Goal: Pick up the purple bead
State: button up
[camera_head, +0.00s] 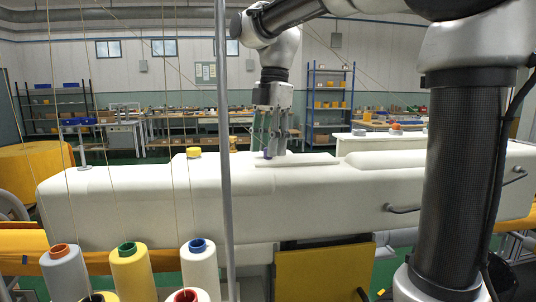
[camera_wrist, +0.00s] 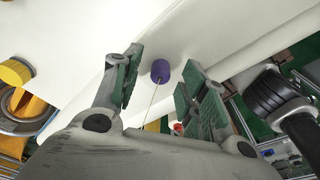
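The purple bead (camera_wrist: 160,71) sits on the white felt-like surface (camera_wrist: 215,22) in the wrist view, with a thin pale thread running from it toward my gripper. My gripper (camera_wrist: 160,80) is open, with one green-padded finger on either side of the bead; I see a gap on both sides. In the head view my gripper (camera_head: 272,150) points down over the white surface, and a small bit of the bead (camera_head: 267,154) shows at its fingertips. How far the fingertips are above the surface is hard to tell.
A yellow disc (camera_head: 194,152) stands on the white top, left of my gripper. Large thread cones, one with a green top (camera_head: 130,268), and a grey vertical pole (camera_head: 224,120) stand in the foreground. The white top is mostly clear around my gripper.

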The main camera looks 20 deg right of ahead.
jog(key=c, duration=0.6)
jog(key=shift+r, duration=0.1)
